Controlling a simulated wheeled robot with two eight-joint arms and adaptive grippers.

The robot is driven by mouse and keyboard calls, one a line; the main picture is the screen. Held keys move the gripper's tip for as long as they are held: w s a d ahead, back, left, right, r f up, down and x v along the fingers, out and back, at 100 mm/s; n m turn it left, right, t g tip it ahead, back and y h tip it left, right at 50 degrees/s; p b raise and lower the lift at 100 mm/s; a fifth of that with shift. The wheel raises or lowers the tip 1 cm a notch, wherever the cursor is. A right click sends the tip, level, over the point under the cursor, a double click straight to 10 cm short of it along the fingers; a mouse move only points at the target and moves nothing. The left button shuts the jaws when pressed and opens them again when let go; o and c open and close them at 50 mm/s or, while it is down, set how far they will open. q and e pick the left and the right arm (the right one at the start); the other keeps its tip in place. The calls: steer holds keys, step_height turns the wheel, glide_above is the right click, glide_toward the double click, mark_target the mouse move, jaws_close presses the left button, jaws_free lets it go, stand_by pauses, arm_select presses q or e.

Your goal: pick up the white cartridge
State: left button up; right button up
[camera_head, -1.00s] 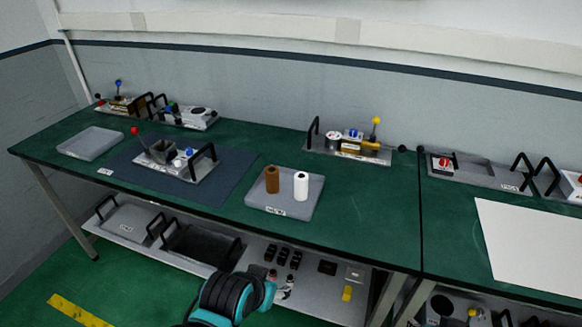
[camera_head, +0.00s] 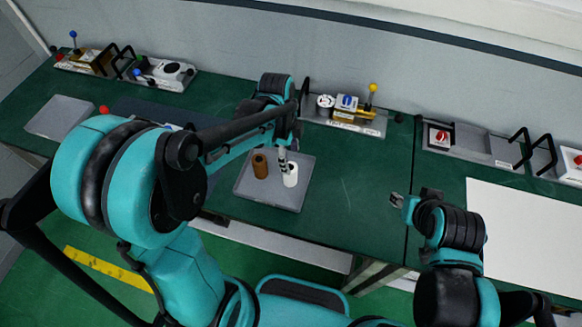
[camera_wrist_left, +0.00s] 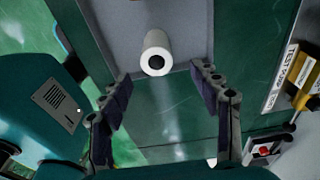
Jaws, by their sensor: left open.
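The white cartridge (camera_head: 291,180) stands upright on a grey tray (camera_head: 245,190), next to a brown cartridge (camera_head: 260,164). My left gripper (camera_head: 283,158) is over the tray at the white cartridge and partly covers it in the head view. In the left wrist view the white cartridge (camera_wrist_left: 152,45) shows its round end with a dark hole. There the left gripper (camera_wrist_left: 161,76) is open, with the cartridge just beyond its fingertips and between their lines. Nothing is held. My right gripper (camera_head: 398,201) is over the table to the right; its jaws are too small to read.
A device with a yellow-knobbed lever (camera_head: 372,88) stands behind the tray. Another device with a red switch (camera_head: 440,137) is at the right, behind a white sheet (camera_head: 530,230). An empty grey tray (camera_head: 60,117) lies at the left.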

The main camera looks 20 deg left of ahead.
mark_target(290, 181)
arm_select(q)
steer(key=f, duration=0.3)
steer(key=f+b, duration=0.1)
steer(key=f, duration=0.2)
steer(key=shift+s+b, duration=0.2)
steer(key=shift+b, duration=0.1)
steer(key=shift+r, duration=0.1)
steer(key=c, duration=1.3)
